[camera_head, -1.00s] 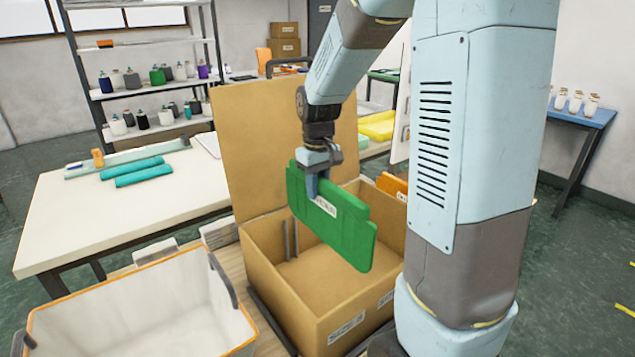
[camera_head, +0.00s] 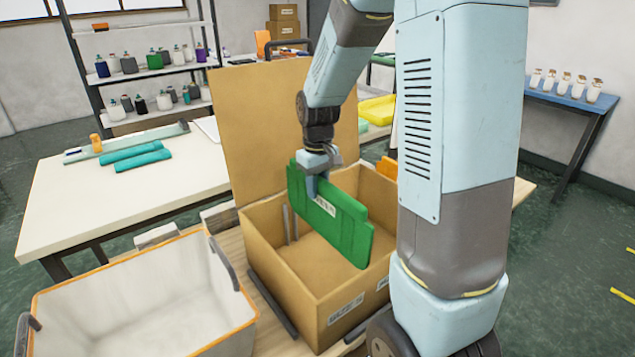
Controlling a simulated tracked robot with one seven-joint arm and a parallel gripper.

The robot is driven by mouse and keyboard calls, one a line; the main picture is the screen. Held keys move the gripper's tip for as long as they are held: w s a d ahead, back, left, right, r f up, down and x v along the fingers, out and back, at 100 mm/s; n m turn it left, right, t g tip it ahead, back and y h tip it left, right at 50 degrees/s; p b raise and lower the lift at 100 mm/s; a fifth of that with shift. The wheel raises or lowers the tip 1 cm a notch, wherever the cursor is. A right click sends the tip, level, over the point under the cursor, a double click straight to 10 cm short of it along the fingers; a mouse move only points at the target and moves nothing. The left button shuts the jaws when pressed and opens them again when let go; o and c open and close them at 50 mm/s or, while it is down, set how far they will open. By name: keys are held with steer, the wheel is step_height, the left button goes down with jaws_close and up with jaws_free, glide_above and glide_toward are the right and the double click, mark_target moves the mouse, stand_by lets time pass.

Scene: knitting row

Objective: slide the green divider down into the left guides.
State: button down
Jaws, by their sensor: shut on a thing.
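The green divider (camera_head: 338,228) is a flat panel with a white label and stepped ends. My gripper (camera_head: 312,188) is shut on its upper edge and holds it upright over the open cardboard box (camera_head: 290,303). The divider slants across the box opening, and its lower edge appears at or a little above rim level. The left guides (camera_head: 289,224) are grey vertical strips inside the box, to the left of the divider. The far-side guides are hidden behind the divider and my arm.
An orange piece (camera_head: 387,167) shows at the box's right back corner. The box's raised flap (camera_head: 255,130) stands behind the opening. A white bin with orange rim (camera_head: 140,300) stands at the left front. A white table (camera_head: 105,200) with teal rolls (camera_head: 137,158) is behind it.

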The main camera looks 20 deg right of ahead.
mark_target(318, 231)
steer(key=shift+f, duration=7.5)
steer(key=c, duration=0.8)
jaws_free()
steer(key=shift+c, duration=0.2)
step_height(318, 231, up, 14)
steer(key=shift+f, duration=0.15)
